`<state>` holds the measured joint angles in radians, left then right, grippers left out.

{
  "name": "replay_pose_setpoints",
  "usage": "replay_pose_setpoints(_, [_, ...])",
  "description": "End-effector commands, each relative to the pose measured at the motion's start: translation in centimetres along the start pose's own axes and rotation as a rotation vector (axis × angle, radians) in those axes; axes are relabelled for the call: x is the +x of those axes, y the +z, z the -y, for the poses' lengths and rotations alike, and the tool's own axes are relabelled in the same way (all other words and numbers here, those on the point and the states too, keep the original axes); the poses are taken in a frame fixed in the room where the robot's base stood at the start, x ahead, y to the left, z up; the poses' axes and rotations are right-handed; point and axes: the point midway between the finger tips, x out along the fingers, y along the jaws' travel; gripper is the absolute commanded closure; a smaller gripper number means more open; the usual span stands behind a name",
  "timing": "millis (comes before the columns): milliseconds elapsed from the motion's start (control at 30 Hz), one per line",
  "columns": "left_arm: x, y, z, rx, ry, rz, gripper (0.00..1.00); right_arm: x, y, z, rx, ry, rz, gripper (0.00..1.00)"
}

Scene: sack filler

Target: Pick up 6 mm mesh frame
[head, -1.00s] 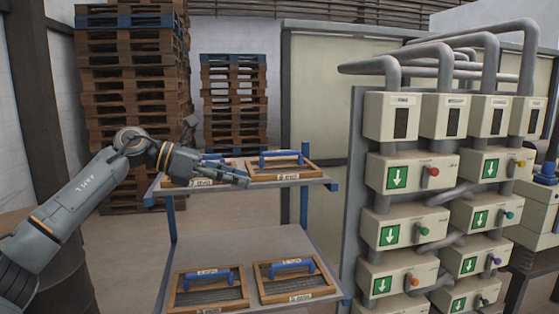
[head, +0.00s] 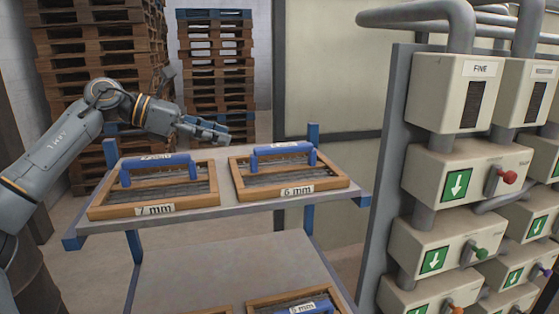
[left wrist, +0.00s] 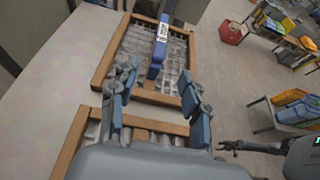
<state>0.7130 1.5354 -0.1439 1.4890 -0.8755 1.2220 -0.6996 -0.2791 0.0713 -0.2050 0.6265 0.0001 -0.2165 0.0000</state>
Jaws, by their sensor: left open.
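The 6 mm mesh frame (head: 287,189) lies flat on the right of the rack's top shelf in the head view. It has a wooden border, grey mesh and a raised blue handle (head: 284,149). My left gripper (head: 226,133) is open and empty, raised near the shelf's back edge between the two top frames. In the left wrist view its spread fingers (left wrist: 155,95) point toward a frame (left wrist: 175,100) with a blue handle, apparently the 6 mm one. A dark shape like my right gripper (left wrist: 236,146) shows there; its jaws are unclear.
A similar frame (head: 154,208), its label like 7 mm, lies left on the top shelf (head: 228,210). More frames (head: 296,300) lie on the lower shelf. Pallet stacks (head: 216,70) stand behind. A panel of labelled boxes (head: 455,185) and pipes stands close at right.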

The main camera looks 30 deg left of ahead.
Motion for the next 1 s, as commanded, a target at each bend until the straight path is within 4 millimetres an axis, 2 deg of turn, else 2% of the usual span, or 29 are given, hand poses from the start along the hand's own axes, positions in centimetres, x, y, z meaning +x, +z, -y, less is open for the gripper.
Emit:
replay_pose_setpoints(33, [0.5,0.1,0.1,-0.001,-0.004,-0.001,0.53,-0.5,1.2,-0.4,-0.001,0.005,0.019,0.5])
replay_pose_setpoints(100, [1.4,0.3,0.1,-0.002,-0.006,-0.001,0.53,-1.2,2.5,-0.7,0.001,0.009,0.039,0.5])
replay_pose_setpoints(267, [4.6,0.5,0.1,-0.004,-0.007,0.0,0.53,-3.3,3.7,-1.1,0.001,0.013,0.061,0.5])
replay_pose_setpoints(433, [7.4,0.4,0.0,-0.003,-0.005,0.001,0.53,-4.6,3.0,-1.1,0.001,0.013,0.05,0.5])
replay_pose_setpoints(600, [8.5,0.1,0.0,-0.002,-0.003,0.0,0.53,-4.8,1.2,-1.0,0.002,0.011,0.024,0.5])
replay_pose_setpoints(700, [9.2,0.3,0.0,-0.003,-0.003,-0.001,0.53,-5.7,0.5,-0.5,0.004,0.006,0.016,0.5])
replay_pose_setpoints(1000, [12.8,0.3,-0.2,-0.003,-0.004,0.0,0.53,-9.0,0.8,0.2,0.003,-0.004,0.026,0.5])
